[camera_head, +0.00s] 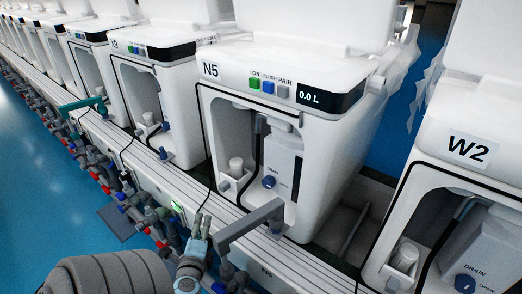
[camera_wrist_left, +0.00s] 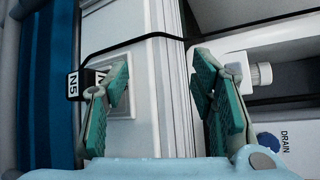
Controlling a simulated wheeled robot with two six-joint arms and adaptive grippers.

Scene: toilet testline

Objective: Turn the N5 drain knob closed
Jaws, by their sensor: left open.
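The N5 unit (camera_head: 225,85) is a white box with an open front bay. Its blue drain knob (camera_head: 268,182) sits low on the white panel inside, beside the DRAIN and OPEN lettering. In the left wrist view the blue knob (camera_wrist_left: 268,141) shows at the lower right, partly cut off by the gripper body. My left gripper (camera_head: 202,222) is in front of and below the bay, apart from the knob. In the wrist view its green-padded fingers (camera_wrist_left: 163,98) are spread with nothing between them. My right gripper is not in view.
A grey angled bracket (camera_head: 248,224) stands on the rail in front of N5, close to my gripper. A white-capped fitting (camera_head: 236,167) is left of the knob. The W2 unit (camera_head: 470,150) stands at right, the X3 unit (camera_head: 150,50) at left. Valves and pipes line the rail's front.

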